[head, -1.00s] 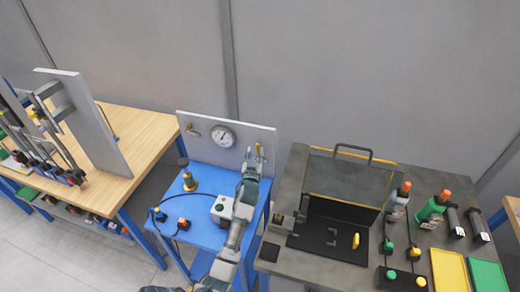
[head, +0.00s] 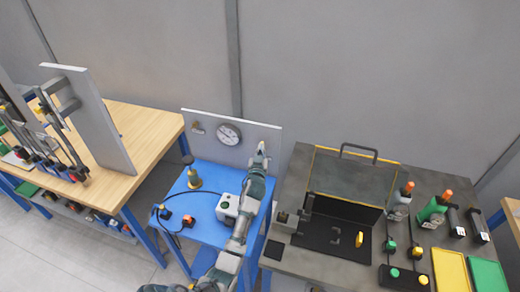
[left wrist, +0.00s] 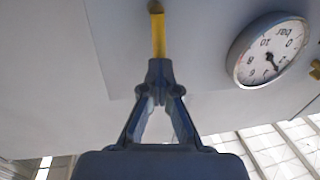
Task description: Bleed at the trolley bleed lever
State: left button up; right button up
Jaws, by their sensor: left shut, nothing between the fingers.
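The trolley is a blue table (head: 216,176) with an upright grey panel (head: 258,130) at its back. A round white pressure gauge (head: 228,134) is on the panel; it also shows upside down in the left wrist view (left wrist: 268,52). A yellow lever (left wrist: 158,36) hangs from a dark pivot on the panel in the left wrist view. My left gripper (left wrist: 159,70) is shut and empty, its fingertips at the lever's free end; I cannot tell whether they touch. In the head view my left gripper (head: 261,150) hides the lever. My right gripper is not in view.
A grey bench (head: 300,262) with an open black case (head: 325,235) stands right, a wooden bench (head: 150,125) left.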

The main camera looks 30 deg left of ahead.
pick_arm(q)
jog(key=o, duration=0.4)
jog(key=shift+w+a, duration=0.1)
jog(key=shift+a, duration=0.15)
jog(key=shift+o, duration=1.4)
jog(key=shift+w+d+f, duration=0.1)
jog(key=shift+w, duration=0.1)
jog(key=shift+w+d+f, duration=0.3)
jog(key=shift+w+d, duration=0.1)
jog(key=shift+w, duration=0.25)
jog(key=shift+s+r, duration=0.25)
jog(key=shift+s, duration=0.1)
jog(key=v, duration=1.2)
jog(key=shift+d, duration=0.15)
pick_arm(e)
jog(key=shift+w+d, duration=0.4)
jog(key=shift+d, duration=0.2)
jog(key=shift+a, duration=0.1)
